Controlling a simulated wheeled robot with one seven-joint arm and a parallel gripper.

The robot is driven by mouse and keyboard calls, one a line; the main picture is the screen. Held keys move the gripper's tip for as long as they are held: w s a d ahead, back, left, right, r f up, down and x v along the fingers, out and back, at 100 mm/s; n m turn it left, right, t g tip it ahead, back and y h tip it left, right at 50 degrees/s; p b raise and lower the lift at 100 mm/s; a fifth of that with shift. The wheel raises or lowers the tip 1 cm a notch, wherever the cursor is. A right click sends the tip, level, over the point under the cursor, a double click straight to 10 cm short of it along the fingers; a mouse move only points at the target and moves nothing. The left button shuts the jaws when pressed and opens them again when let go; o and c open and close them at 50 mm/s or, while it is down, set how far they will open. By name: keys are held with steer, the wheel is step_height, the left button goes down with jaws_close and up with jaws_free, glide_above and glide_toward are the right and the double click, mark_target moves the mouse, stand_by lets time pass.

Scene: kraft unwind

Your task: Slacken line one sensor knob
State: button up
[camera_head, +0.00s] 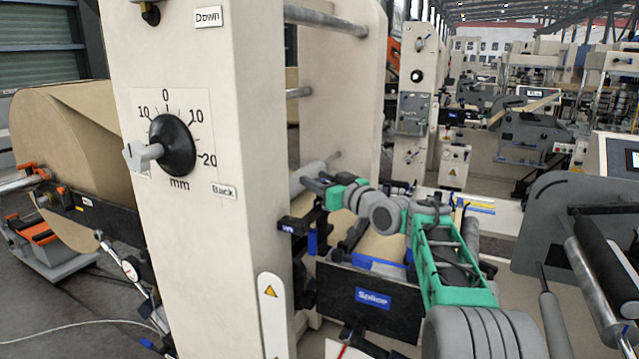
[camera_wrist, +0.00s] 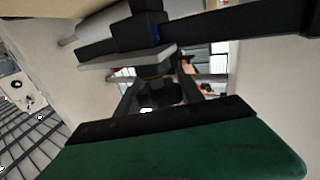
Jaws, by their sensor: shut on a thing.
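In the head view my grey and green arm reaches in from the lower right. My gripper (camera_head: 318,194) is at the right side of the cream machine column, beside a dark sensor bracket (camera_head: 293,226) with blue parts. In the wrist view my gripper's dark fingers (camera_wrist: 157,84) converge on a small dark knob (camera_wrist: 156,70) under a grey plate (camera_wrist: 130,59). The gripper is shut on this knob. The knob is mostly hidden by the fingers and shadow, and its turn cannot be read. In the head view my gripper and arm hide the knob.
A dial (camera_head: 172,145) with a grey pointer is on the cream column (camera_head: 232,258). A Splice panel (camera_head: 374,300) lies under my arm. A kraft roll (camera_head: 60,140) stands at the left. A dark side plate (camera_head: 560,215) and rollers stand close at the right.

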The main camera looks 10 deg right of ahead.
steer(key=n+g+y+p, duration=0.1)
steer(key=y, duration=0.1)
steer(key=n+g+y+p, duration=0.1)
steer(key=n+p, duration=0.1)
steer(key=shift+s+a+r+g+y, duration=0.15)
steer(key=shift+g+y, duration=0.15)
steer(key=shift+y, duration=0.1)
steer(key=g+y+p, duration=0.1)
steer(key=p, duration=0.1)
steer(key=n+p, duration=0.1)
steer(key=p, duration=0.1)
steer(key=shift+s+a+n+g+y, duration=0.15)
steer(key=shift+n+g+y, duration=0.15)
steer(key=shift+g+y, duration=0.1)
steer(key=shift+g, duration=0.3)
steer(key=shift+s+a+f+n+y+p, duration=0.1)
steer(key=shift+f+n+y+p, duration=0.2)
steer(key=shift+f+p, duration=0.1)
steer(key=o, duration=1.1)
steer(key=shift+c, duration=0.2)
steer(key=o, duration=0.3)
steer(key=shift+r, duration=0.15)
steer(key=shift+o, duration=0.2)
